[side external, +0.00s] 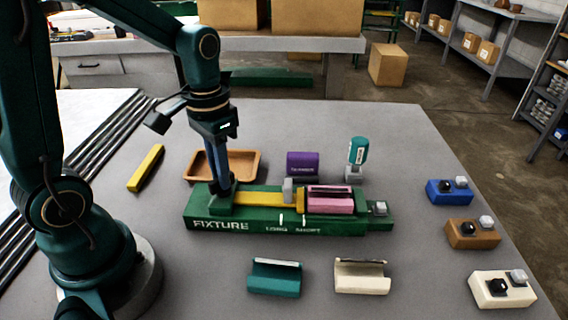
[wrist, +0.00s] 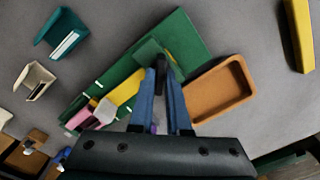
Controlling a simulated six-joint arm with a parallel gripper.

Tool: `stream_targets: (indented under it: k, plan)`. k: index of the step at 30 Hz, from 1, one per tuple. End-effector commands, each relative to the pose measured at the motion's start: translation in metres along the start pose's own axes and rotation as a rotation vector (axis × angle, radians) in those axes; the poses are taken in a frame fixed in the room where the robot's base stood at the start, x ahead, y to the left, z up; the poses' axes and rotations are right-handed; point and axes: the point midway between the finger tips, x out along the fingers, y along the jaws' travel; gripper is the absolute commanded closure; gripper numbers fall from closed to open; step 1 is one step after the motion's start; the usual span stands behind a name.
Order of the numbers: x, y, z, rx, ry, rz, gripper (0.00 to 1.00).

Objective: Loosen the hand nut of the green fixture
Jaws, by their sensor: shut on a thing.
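The green fixture (side external: 260,222) lies across the middle of the table, its front marked FIXTURE, LONG and SHORT. A yellow slide (side external: 258,199), a grey upright block (side external: 288,190) and a pink channel piece (side external: 330,201) sit along its top. My gripper (side external: 222,188) points down at the fixture's left end. In the wrist view its blue fingers (wrist: 165,75) are closed around a dark piece at the green end block (wrist: 149,50), which I take as the hand nut (wrist: 163,64). The fingers hide most of it.
An orange tray (side external: 256,165) stands close behind the fixture, with a yellow bar (side external: 146,168) at left. A purple block (side external: 303,163) and a teal-topped bottle (side external: 358,151) are behind. Teal (side external: 274,281) and cream (side external: 361,278) channels lie in front; several two-knob blocks line the right.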

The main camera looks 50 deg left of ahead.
Motion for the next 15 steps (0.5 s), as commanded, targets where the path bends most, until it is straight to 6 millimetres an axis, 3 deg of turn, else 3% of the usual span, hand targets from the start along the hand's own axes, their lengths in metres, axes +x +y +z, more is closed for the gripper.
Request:
stream_targets:
  k: [15]
  plan:
    - [-0.0012,0.0002,-0.0006,-0.479,0.003,0.002,1.00]
